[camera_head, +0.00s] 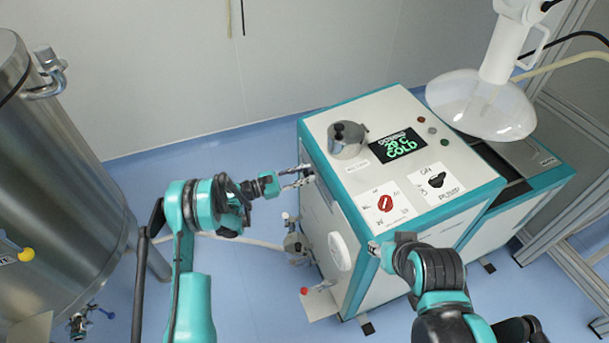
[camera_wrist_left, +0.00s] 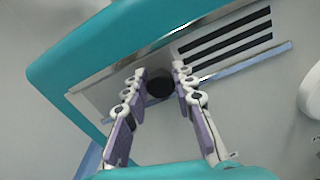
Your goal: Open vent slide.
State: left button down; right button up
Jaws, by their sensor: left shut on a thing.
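The vent slide (camera_wrist_left: 98,97) is a pale plate between two rails on the side of the teal-edged machine (camera_head: 455,217), seen in the left wrist view. A round dark knob (camera_wrist_left: 160,88) sits on it, with black vent slots (camera_wrist_left: 228,42) to its right. My left gripper (camera_wrist_left: 159,76) has its fingertips closed on both sides of the knob. In the head view, my left gripper (camera_head: 304,177) reaches the machine's left side, where the knob is hidden. My right gripper (camera_head: 375,248) is by the machine's near corner; its fingers are too small to judge.
A steel tank (camera_head: 62,170) stands far left.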

pick_arm(q)
jog(key=shift+w+a+f, duration=0.1)
jog(key=shift+w, duration=0.15)
jog(key=shift+s, duration=0.2)
jog(key=c, duration=1.2)
grip_release()
jog(key=v, duration=1.2)
